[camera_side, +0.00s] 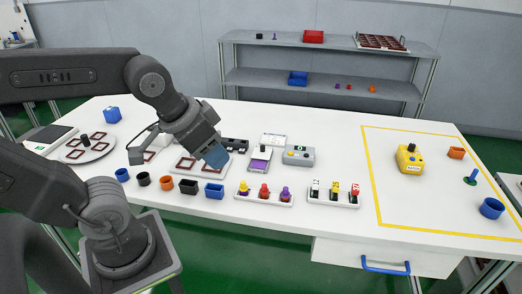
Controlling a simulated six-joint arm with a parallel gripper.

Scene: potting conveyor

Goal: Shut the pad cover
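A small pad with a purple surface in a pale case (259,164) lies on the white table, near the middle. A pale flat panel (274,140) shows just behind it and may be its cover. At this size I cannot tell whether the two are joined. My gripper (216,157) is above the table to the left of the pad, pointing down and to the right, apart from the pad. Its end is muted blue. I cannot tell whether that blue is its fingers or something held, and the finger gap is not visible.
A grey box with buttons (299,156) stands right of the pad, and a dark block (235,145) to its left. Small cups, plus racks of colored pieces (264,196), line the front. A yellow device (409,160) sits inside the yellow outline. Free table lies between.

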